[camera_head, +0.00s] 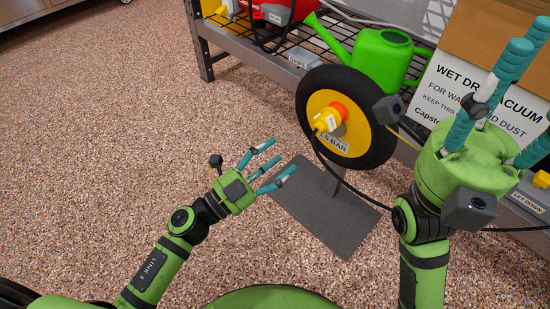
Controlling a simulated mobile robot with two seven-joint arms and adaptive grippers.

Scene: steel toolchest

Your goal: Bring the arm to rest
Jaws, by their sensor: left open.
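My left gripper (279,160) is open and empty, its teal fingers spread above the speckled floor and pointing to the upper right. My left arm (165,255) reaches in from the lower left. My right gripper (500,95) is raised close to the camera at the right, fingers spread and pointing upward. I see nothing between its fingers.
A black-tyred wheel (370,145) with a yellow hub stands at a dark grey plate (325,215). A black hose curves toward my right arm. A metal shelf (240,47) behind holds a green watering can (380,62) and a cardboard box (490,35). The left floor is clear.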

